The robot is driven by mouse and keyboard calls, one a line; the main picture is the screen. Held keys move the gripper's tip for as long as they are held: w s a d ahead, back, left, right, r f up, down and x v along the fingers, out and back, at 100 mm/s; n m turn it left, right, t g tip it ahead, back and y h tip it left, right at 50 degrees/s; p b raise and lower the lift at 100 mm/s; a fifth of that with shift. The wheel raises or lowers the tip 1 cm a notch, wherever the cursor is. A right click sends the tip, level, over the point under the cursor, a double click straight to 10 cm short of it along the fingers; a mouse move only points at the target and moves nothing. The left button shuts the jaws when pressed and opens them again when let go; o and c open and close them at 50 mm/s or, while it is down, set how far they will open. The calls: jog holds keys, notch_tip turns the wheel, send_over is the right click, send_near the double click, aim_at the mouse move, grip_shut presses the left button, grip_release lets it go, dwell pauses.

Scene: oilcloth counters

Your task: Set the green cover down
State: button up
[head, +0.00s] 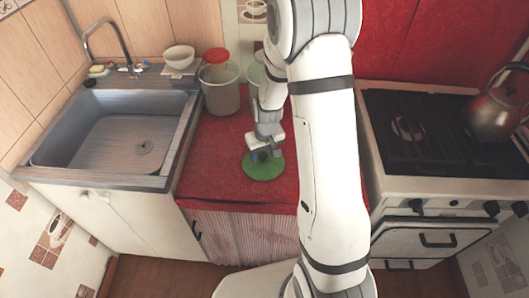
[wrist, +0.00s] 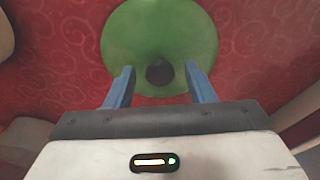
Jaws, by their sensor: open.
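The green cover (head: 264,169) is a round disc with a dark knob (wrist: 159,72) in its middle. It lies on the red oilcloth counter (head: 222,171) near the front edge. My gripper (head: 265,155) is right above it. In the wrist view the green cover (wrist: 160,30) fills the upper middle, and the fingers of my gripper (wrist: 159,84) stand open on both sides of the knob, with gaps visible. I cannot tell from these views exactly how high the fingertips are above the cover.
A sink (head: 118,139) is on the left and a stove (head: 425,130) with a kettle (head: 495,110) on the right. The counter left of the cover is clear.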

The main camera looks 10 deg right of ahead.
aim_at(265, 163)
notch_tip(265, 163, up, 11)
jog(key=s, duration=0.1)
jog(key=s+r+m, duration=0.1)
jog(key=s+r, duration=0.5)
jog(key=s, duration=0.4)
jog(key=s+r+m+t, duration=0.1)
jog(key=s+r, duration=0.5)
jog(key=s, duration=0.4)
jog(key=shift+d+r, duration=0.15)
jog(key=shift+r, duration=0.25)
